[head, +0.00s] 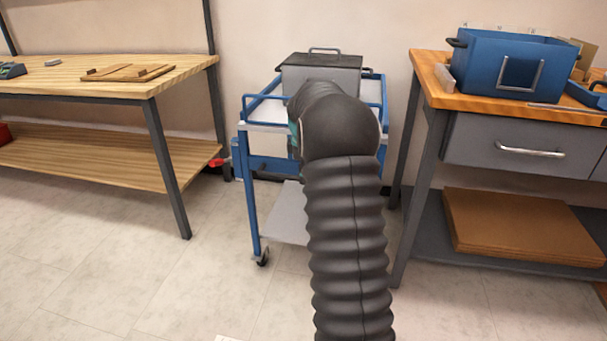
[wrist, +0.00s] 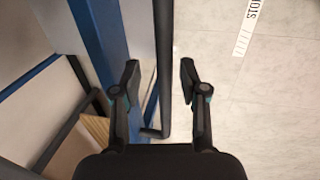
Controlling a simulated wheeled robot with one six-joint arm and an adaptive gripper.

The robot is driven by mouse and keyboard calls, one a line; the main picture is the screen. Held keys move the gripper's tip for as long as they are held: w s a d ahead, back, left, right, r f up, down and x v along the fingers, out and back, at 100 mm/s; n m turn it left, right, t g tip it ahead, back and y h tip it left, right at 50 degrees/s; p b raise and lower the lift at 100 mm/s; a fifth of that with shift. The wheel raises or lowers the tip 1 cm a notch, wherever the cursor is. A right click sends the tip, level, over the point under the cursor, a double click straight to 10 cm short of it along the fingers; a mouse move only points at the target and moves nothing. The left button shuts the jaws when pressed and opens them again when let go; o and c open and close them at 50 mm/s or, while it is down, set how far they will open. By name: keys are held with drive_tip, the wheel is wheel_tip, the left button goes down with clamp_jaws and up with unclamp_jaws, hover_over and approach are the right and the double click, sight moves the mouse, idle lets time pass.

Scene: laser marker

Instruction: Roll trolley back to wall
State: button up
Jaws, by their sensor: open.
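The trolley (head: 252,195) has a blue frame, a grey lower shelf and castors. It stands on the floor between two benches, near the wall, with a lidded grey box (head: 320,72) on its top. In the wrist view my gripper (wrist: 160,76) is open, its two fingers on either side of a dark bar (wrist: 164,45) that looks like the trolley's handle. I cannot tell whether either finger touches it. A blue trolley rail (wrist: 92,40) runs to the left. In the head view my arm hides the gripper and the trolley's middle and right side.
A wooden bench (head: 100,90) stands on the left. Another bench (head: 432,75) with a grey drawer and a blue bin (head: 510,65) stands close on the right. A red item (head: 216,162) shows by the left bench's shelf. A lettered floor strip (wrist: 247,28) lies on open tiles.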

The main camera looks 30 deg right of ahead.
wheel_tip(320, 180, up, 11)
drive_tip(key=s+a, duration=0.1)
drive_tip(key=shift+s+a, duration=0.25)
drive_tip(key=shift+a, duration=0.15)
drive_tip(key=shift+r, duration=0.1)
idle(0.3)
drive_tip(key=s+a+f+m, duration=0.5)
drive_tip(key=s+m, duration=0.1)
drive_tip(key=m, duration=0.1)
drive_tip(key=s+a+r+m+t, duration=0.1)
drive_tip(key=s+a+r+t, duration=0.1)
drive_tip(key=s+a, duration=0.8)
drive_tip(key=s+a+r+m+t+y, duration=0.1)
drive_tip(key=s+a+t, duration=0.1)
drive_tip(key=s+a, duration=0.9)
drive_tip(key=s, duration=0.8)
drive_tip(key=shift+r+y, duration=0.3)
drive_tip(key=shift+r, duration=0.05)
